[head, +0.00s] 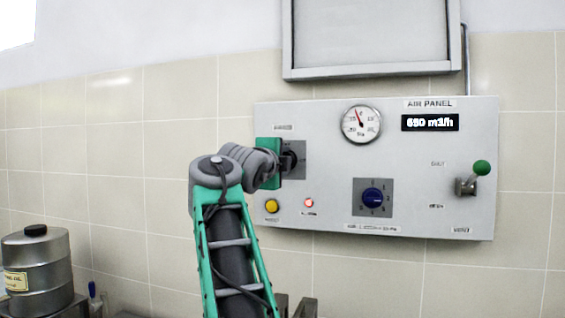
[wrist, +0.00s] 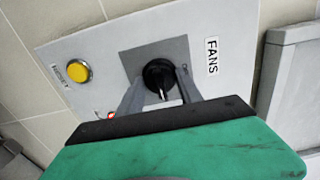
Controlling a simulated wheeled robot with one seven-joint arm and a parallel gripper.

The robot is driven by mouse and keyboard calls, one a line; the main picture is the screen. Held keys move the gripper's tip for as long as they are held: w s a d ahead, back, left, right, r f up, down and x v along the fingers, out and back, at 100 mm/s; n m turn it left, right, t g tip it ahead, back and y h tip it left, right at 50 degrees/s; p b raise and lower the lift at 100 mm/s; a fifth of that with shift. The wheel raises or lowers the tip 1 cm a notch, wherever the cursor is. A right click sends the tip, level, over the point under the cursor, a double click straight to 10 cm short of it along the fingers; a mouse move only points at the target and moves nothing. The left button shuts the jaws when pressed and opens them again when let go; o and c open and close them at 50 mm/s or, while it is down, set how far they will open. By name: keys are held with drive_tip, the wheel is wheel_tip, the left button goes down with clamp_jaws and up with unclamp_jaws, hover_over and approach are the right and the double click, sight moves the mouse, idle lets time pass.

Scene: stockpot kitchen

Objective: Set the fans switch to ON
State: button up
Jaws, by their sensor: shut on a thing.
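The fans switch (wrist: 159,77) is a black rotary knob with a white pointer line on a grey square plate. A label reading FANS sits beside it in the wrist view. My gripper (wrist: 160,93) is shut on the knob, one finger on each side. In the head view, my gripper (head: 290,160) is at the upper left of the air panel (head: 330,115), and it partly hides the knob and its plate. The position markings on the plate are mostly hidden or too small to read.
A yellow button (head: 272,206) and a lit red lamp (head: 309,203) sit below the switch. A blue knob (head: 373,198), a gauge (head: 361,124), a display (head: 430,123) and a green-tipped lever (head: 481,168) are to the right. A metal canister (head: 38,275) stands at lower left.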

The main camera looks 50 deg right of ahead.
drive_tip(key=o, duration=1.4)
drive_tip(key=shift+c, duration=0.2)
drive_tip(key=b+v, duration=0.2)
drive_tip(key=v, duration=0.5)
drive_tip(key=shift+s+a, duration=0.25)
drive_tip(key=shift+a, duration=0.1)
